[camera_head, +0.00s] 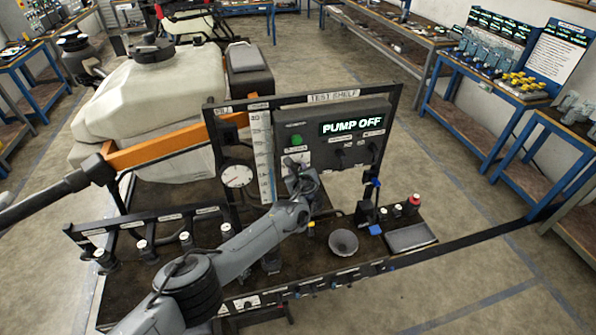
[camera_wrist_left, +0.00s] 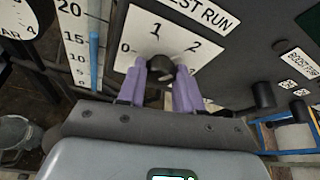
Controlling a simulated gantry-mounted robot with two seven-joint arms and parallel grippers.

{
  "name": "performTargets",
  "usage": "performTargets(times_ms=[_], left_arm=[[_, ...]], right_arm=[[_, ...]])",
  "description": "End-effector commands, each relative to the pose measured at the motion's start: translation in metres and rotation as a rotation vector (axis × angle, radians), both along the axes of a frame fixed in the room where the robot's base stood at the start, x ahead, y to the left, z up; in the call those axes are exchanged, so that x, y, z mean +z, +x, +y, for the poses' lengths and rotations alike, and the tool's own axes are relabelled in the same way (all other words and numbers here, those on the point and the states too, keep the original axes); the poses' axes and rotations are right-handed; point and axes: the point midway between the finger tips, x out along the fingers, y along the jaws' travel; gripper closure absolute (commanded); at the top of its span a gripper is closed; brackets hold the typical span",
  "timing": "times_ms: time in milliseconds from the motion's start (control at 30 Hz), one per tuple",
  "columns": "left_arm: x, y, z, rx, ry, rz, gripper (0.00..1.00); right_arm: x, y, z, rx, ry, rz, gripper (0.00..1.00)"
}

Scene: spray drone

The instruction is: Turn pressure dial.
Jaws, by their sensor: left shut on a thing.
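The pressure dial is a dark round knob (camera_wrist_left: 158,68) on a white plate (camera_wrist_left: 178,32) marked 0, 1, 2 and "TEST RUN" in the left wrist view. My left gripper (camera_head: 299,172) is at the front of the black control panel (camera_head: 330,118). Its two purple-padded fingers (camera_wrist_left: 160,76) are shut on the knob, one on each side. In the head view the gripper hides the knob. Which number the knob points to cannot be told. The panel display (camera_head: 352,126) reads "PUMP OFF". My right gripper is not in view.
A round gauge (camera_head: 237,176) and a scaled tube with blue liquid (camera_head: 264,150) stand left of the panel. A large white tank (camera_head: 150,95) is behind.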

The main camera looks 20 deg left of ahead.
Motion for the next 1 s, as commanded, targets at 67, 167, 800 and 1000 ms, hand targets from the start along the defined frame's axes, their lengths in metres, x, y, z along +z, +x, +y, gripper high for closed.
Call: performTargets(times_ms=[67,167,800,1000], left_arm=[[0.000,0.000,0.000,0.000,0.000,0.000,0.96],[0.000,0.000,0.000,0.000,0.000,0.000,0.51],[0.006,-0.009,-0.004,-0.001,0.001,0.000,0.40],[0.013,-0.027,-0.012,-0.002,-0.001,0.001,0.40]], right_arm=[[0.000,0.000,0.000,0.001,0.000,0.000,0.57],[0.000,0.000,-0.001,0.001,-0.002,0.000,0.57],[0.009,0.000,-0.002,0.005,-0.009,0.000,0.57],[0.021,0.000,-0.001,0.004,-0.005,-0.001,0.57]])
